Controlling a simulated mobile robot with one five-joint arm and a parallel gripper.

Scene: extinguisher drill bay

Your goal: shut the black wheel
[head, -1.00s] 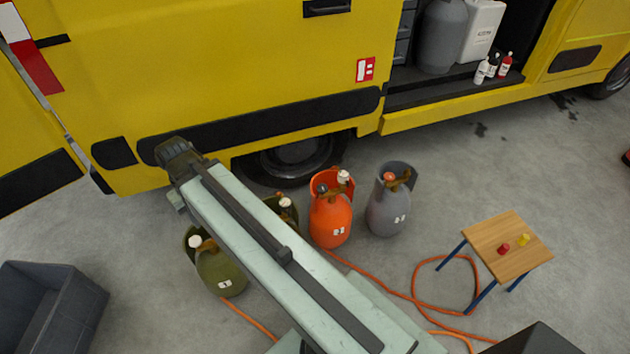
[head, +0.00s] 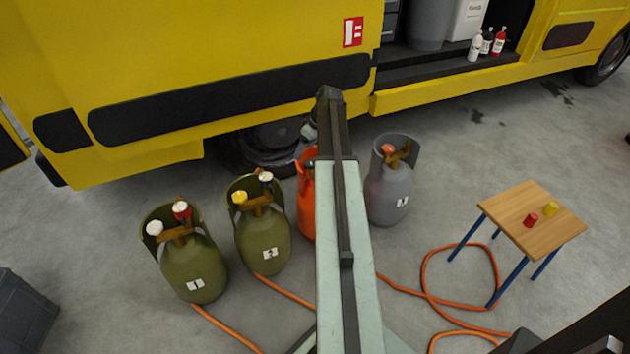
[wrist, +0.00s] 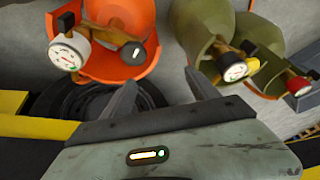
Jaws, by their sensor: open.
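The black wheel (wrist: 135,52) is the dark round knob on the brass valve of the orange cylinder (wrist: 110,72) in the wrist view. A white dial gauge (wrist: 70,52) is on the same valve, to its left. My gripper (wrist: 163,90) is open and empty. Its left fingertip shows just below the black wheel in the picture; I see no grip on it. In the head view my arm covers most of the orange cylinder (head: 306,205), hiding its valve and the black wheel.
Two green cylinders (head: 196,270) (head: 264,243) stand left of the orange one, a grey cylinder (head: 388,190) right. Orange hoses (head: 285,291) cross the floor. A yellow van (head: 190,60) stands behind. A small wooden table (head: 505,212) is at right.

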